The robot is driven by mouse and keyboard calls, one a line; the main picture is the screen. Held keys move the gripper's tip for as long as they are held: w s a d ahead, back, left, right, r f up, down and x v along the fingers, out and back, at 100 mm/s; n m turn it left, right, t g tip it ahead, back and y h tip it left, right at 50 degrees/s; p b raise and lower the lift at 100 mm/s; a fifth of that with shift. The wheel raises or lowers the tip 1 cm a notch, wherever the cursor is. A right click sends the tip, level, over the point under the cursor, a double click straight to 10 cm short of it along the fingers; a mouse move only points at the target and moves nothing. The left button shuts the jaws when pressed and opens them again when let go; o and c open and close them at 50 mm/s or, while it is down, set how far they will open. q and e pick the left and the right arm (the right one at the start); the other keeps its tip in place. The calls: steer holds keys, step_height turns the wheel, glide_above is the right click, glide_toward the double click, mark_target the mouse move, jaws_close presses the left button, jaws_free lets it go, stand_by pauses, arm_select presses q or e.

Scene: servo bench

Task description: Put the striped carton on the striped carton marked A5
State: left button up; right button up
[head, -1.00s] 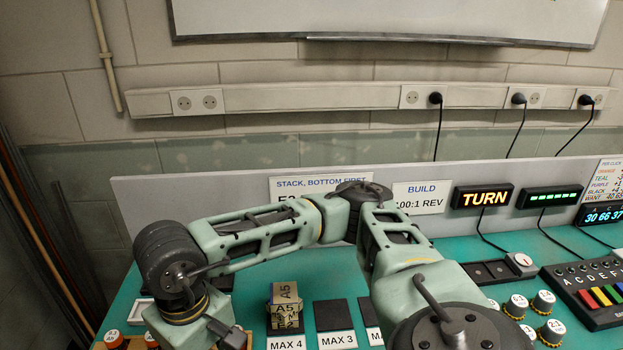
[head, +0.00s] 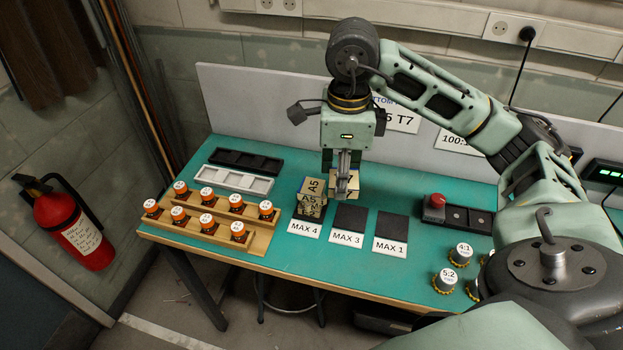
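My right gripper (head: 343,176) points straight down in the head view. It is shut on a pale tan carton (head: 353,182) whose visible marking ends in 7; the near finger hides part of it, and stripes cannot be made out. The carton is just right of and slightly behind the stack on the MAX 4 pad. The stack's top carton (head: 313,187) is marked A5 on its top and front. More cartons show beneath it. A gap between held carton and stack cannot be judged. My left gripper is not in view.
Empty dark pads stand beside the stack at MAX 3 (head: 350,218) and MAX 1 (head: 391,226). A grey panel (head: 260,105) borders the back.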

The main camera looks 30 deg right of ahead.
steer(key=shift+s+d+r+m, duration=0.15)
steer(key=shift+d+r+m, duration=0.3)
steer(key=shift+m, duration=0.25)
steer(key=shift+d+m, duration=0.2)
steer(key=shift+m, duration=0.1)
steer(key=w+f+p, duration=0.2)
steer(key=w, duration=0.2)
steer(key=p, duration=0.2)
glide_above(310, 186)
steer(key=f, duration=0.4)
steer(key=shift+s, duration=0.35)
steer(key=shift+w+f, duration=0.45)
step_height(310, 186, down, 3)
steer(key=shift+f+p, duration=0.1)
steer(key=shift+p, duration=0.75)
steer(key=shift+f, duration=0.35)
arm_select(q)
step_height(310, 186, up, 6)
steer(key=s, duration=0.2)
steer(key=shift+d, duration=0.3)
